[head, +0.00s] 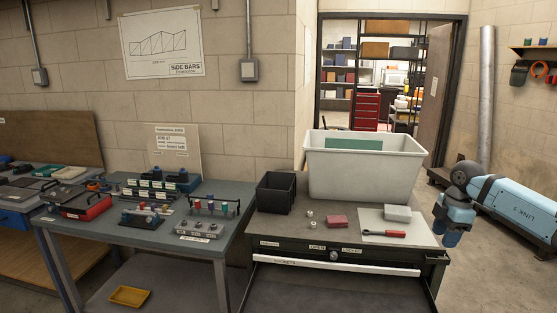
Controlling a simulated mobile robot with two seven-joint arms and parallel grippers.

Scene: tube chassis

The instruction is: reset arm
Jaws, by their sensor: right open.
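My right arm comes in from the right edge, a light blue link with dark joints. My right gripper (452,238) points down at its end, just right of the front right corner of the drawer cabinet (350,257). It is open and I see nothing between its fingers. My left arm and left gripper are out of view.
On the cabinet top are a large white bin (367,180), a black bin (276,193), a red block (338,221), a grey block (397,213) and a red-handled tool (384,233). A workbench (130,233) with fixtures stands left. Floor is open at the lower right.

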